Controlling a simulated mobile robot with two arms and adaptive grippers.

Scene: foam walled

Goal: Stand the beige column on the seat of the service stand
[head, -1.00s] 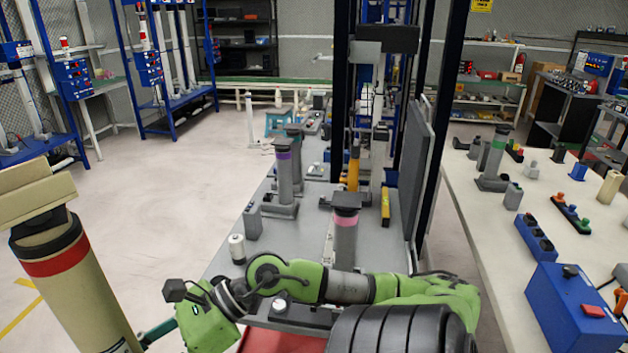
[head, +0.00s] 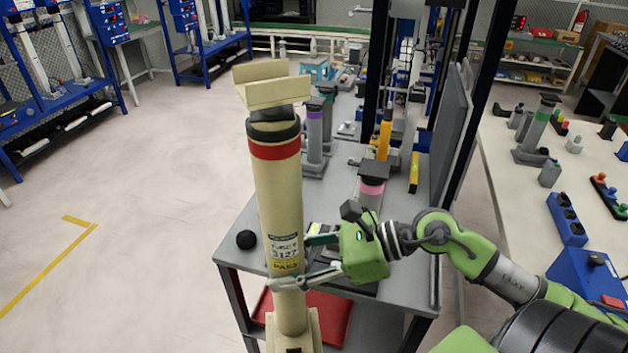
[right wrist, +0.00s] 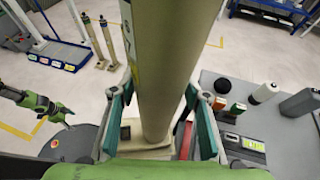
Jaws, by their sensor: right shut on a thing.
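The beige column (head: 276,190) has a red band, a black collar, a label and a V-shaped top. It is near upright in front of the grey table's left side in the head view. My right gripper (head: 290,262) is shut around its lower body. In the right wrist view the column (right wrist: 165,60) runs between the fingers to a beige foot (right wrist: 145,140). I cannot tell whether the foot bears on anything. The grey table-like stand (head: 236,250) has a red lower shelf; I cannot make out a seat. My left gripper (right wrist: 58,109) shows small, its jaws unclear.
On the grey stand are a pink-banded post (head: 370,188), a purple-banded post (head: 314,135) and a black ball-shaped thing (head: 245,239). A white table (head: 500,150) with parts stands at the right. The floor (head: 150,180) at the left is open.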

